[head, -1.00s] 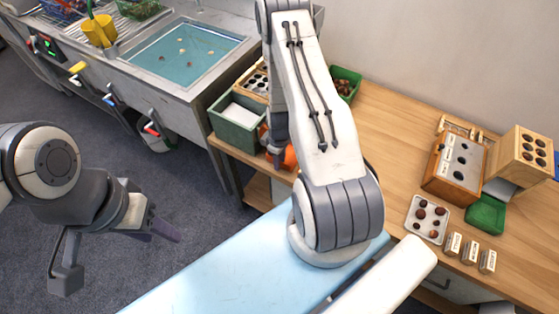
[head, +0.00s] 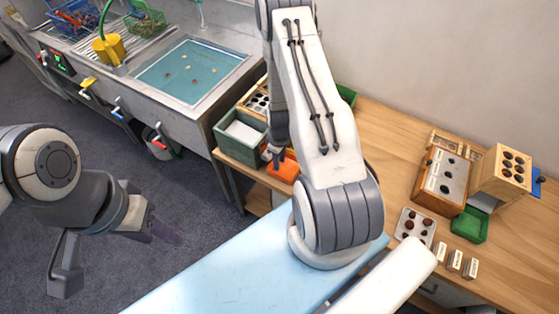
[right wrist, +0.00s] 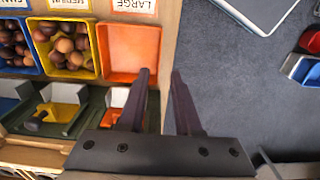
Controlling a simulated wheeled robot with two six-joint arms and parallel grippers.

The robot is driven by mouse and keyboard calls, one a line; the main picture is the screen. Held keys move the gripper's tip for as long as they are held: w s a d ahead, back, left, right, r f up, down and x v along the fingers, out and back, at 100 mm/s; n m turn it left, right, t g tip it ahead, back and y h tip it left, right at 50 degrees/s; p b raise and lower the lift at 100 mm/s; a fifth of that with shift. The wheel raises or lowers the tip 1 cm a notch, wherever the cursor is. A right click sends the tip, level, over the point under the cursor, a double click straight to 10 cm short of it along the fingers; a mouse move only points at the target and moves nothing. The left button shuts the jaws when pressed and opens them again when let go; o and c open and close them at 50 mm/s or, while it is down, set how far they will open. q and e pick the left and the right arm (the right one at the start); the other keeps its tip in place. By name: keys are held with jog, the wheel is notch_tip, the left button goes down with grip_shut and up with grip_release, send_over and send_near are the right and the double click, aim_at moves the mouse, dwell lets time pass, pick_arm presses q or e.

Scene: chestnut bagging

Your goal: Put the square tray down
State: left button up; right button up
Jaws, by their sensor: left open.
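A small pale square tray (head: 424,214) holding several dark chestnuts rests on the wooden table at the right in the head view. No gripper touches it. My right gripper (head: 272,155) is at the table's left end, beside an orange bin (head: 286,168). In the right wrist view its two fingers (right wrist: 160,75) stand apart with nothing between them, next to the empty orange bin labelled LARGE (right wrist: 128,50). My left gripper (head: 165,232) hangs open and empty over the floor at the left. My right arm hides the table's middle.
Yellow (right wrist: 88,72) and blue (right wrist: 38,60) bins with chestnuts stand beside the orange bin. A green box (head: 240,143) stands at the table's left end. A small green tray (head: 470,225) and wooden hole boards (head: 440,185) are near the square tray. A sink (head: 190,68) stands behind.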

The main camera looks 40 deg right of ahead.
jog(key=a+r+n+p, duration=0.1)
jog(key=a+r, duration=1.7)
jog(key=r, duration=0.5)
pick_arm(q)
notch_tip(320, 180, up, 2)
jog(key=shift+r, duration=0.1)
pick_arm(e)
jog(key=s+a+r+n, duration=0.1)
jog(key=s+a+r, duration=0.3)
jog(key=s+r, duration=0.2)
jog(key=s+a+r+y, duration=0.1)
jog(key=s+a+r, duration=0.4)
jog(key=s, duration=0.6)
notch_tip(320, 180, up, 2)
jog(key=shift+s+a+r+n, duration=0.2)
jog(key=shift+s+n, duration=0.1)
jog(key=shift+n, duration=0.1)
jog(key=shift+f, duration=0.1)
pick_arm(q)
notch_tip(320, 180, down, 8)
jog(key=b, duration=0.8)
jog(key=shift+f, duration=0.2)
pick_arm(e)
notch_tip(320, 180, down, 8)
